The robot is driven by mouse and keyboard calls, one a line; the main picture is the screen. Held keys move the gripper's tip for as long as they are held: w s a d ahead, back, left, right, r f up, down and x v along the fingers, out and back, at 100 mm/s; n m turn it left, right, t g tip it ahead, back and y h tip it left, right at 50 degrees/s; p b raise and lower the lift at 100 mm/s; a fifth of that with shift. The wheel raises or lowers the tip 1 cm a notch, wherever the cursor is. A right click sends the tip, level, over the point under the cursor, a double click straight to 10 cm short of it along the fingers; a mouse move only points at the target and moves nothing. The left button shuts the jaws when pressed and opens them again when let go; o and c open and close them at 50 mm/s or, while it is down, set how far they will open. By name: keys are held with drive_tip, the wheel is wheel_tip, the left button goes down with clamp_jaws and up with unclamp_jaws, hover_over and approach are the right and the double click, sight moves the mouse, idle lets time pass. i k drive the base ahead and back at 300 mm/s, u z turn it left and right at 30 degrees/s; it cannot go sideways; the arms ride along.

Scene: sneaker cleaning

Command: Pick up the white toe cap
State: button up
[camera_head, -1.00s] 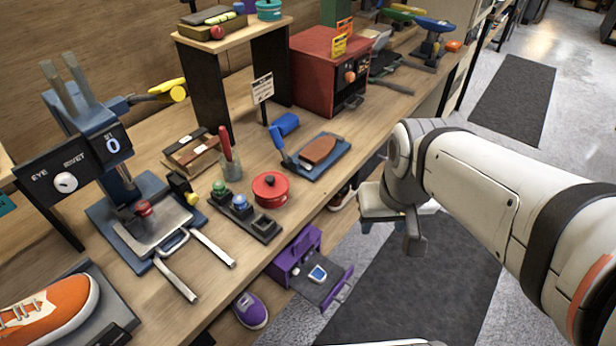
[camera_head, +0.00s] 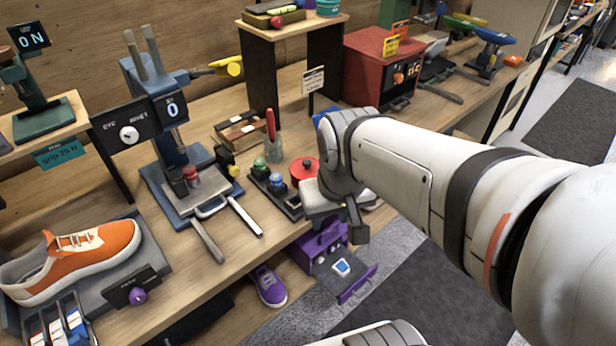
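I cannot make out a white toe cap for certain. A small white-and-blue piece (camera_head: 341,267) lies in the open drawer of the purple box (camera_head: 318,246) under the bench edge; it is too small to identify. An orange sneaker (camera_head: 72,258) with a white sole rests on a grey stand (camera_head: 150,254) at the left. My arm reaches in from the right, and my gripper (camera_head: 345,213) hangs near the bench's front edge, above the purple box. Its fingers are not clear enough to show an opening, and I see nothing held.
A press (camera_head: 150,95) with protruding handles stands behind the sneaker. A red pot (camera_head: 304,169) and a holder with coloured knobs (camera_head: 274,190) sit near my gripper. A red oven (camera_head: 375,70) stands at the back. A purple shoe (camera_head: 268,286) is below the bench. Bench in front of the press is partly clear.

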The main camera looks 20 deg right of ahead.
sight(341, 268)
drive_tip(key=u, duration=0.1)
drive_tip(key=k, duration=0.9)
drive_tip(key=z, duration=0.4)
drive_tip(key=i, duration=1)
drive_tip(key=z, duration=0.05)
